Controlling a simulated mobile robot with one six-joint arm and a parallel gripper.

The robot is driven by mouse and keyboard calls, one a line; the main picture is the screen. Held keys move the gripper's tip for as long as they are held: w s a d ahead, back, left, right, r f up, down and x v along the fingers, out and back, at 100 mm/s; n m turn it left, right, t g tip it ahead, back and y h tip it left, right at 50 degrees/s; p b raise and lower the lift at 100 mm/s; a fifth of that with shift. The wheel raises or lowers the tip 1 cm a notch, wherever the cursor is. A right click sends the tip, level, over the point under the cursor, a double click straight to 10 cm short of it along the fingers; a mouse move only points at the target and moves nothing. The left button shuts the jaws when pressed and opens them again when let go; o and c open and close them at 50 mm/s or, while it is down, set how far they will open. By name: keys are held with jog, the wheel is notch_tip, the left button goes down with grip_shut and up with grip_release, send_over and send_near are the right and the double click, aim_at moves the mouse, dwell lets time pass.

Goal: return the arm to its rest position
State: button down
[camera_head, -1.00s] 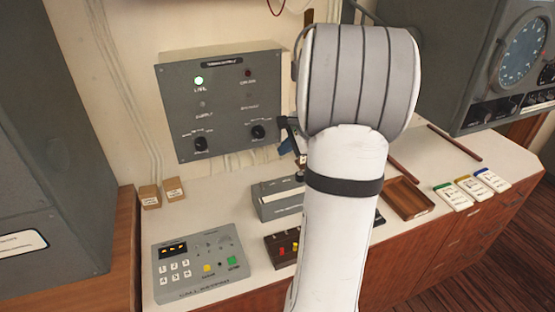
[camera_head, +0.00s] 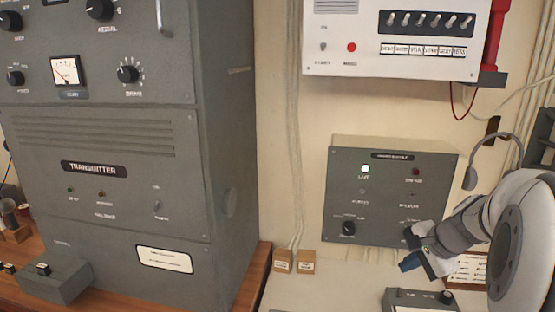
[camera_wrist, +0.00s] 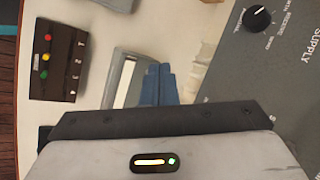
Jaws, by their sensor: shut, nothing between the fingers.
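My arm comes in at the right edge of the head view, white with grey joints. My gripper (camera_head: 410,263) hangs at its end, in front of the lower right part of the grey supply panel (camera_head: 345,190). In the wrist view the two blue fingers of my gripper (camera_wrist: 158,84) lie together, shut and empty. The supply panel also shows at the right of the wrist view (camera_wrist: 285,75). A grey box with a pale top (camera_wrist: 122,80) shows beyond the fingers there.
The tall grey transmitter cabinet (camera_head: 120,190) fills the left. A white switch unit (camera_head: 390,65) hangs above the panel, a headset (camera_head: 482,150) beside it. A brown box with coloured buttons (camera_wrist: 58,60) sits on the pale counter (camera_head: 330,290).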

jog(key=s+a+n+g+h, duration=0.2)
jog(key=s+a+n, duration=1.2)
jog(key=s+a, duration=0.2)
jog(key=shift+s+a+n+h, duration=0.3)
jog(key=shift+s+n+h, duration=0.1)
jog(key=shift+s, duration=0.35)
